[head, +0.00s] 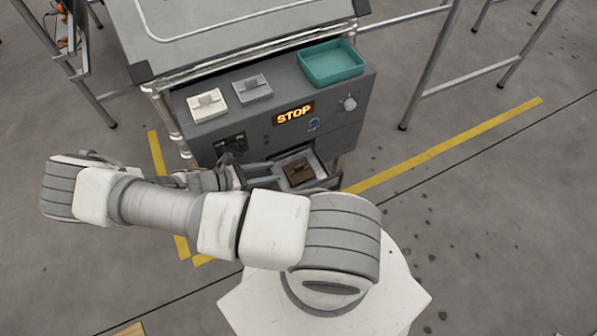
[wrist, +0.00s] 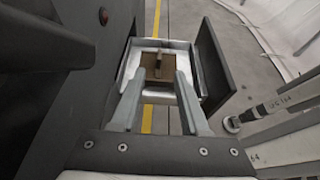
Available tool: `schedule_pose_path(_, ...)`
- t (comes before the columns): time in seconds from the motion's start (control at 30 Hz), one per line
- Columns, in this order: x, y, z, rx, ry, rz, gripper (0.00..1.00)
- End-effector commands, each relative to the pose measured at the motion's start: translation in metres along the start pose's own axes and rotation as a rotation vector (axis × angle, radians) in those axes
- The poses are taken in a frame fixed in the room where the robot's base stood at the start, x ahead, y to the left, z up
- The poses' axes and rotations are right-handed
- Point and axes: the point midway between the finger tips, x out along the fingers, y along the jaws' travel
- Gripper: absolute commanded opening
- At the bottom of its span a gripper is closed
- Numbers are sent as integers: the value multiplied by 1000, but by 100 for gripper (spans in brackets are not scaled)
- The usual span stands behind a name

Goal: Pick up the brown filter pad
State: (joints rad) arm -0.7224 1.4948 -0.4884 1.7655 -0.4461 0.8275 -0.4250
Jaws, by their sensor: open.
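The brown filter pad (head: 297,174) lies in a pulled-out drawer (head: 322,183) low on the front of a grey machine. In the wrist view the brown pad (wrist: 155,61) has a raised grip on top and sits inside the light-walled drawer (wrist: 127,66). My gripper (wrist: 160,78) is open, its two fingers apart and pointing at the pad, with nothing between them that I can see held. In the head view my arm hides part of the gripper.
A white pad (head: 207,104) and a grey pad (head: 251,88) lie on the machine's top ledge, left of a teal tray (head: 332,64). A lit STOP sign (head: 294,113) and a knob (head: 349,104) are above the drawer. The dark drawer front (wrist: 214,65) stands right of the fingers.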

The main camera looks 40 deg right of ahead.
Motion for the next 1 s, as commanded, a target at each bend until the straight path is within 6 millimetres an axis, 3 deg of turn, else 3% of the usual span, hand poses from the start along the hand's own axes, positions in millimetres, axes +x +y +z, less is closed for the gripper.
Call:
schedule_pose_path(0.1,28,-1,-2,0,-3,-3,45)
schedule_pose_path(0.23,48,0,-1,0,-2,-2,45)
schedule_pose_path(0.47,64,0,-1,1,-1,-1,45)
schedule_pose_path(0.8,108,0,-4,0,-1,-1,45)
schedule_pose_path(1.0,112,1,-2,1,0,0,45)
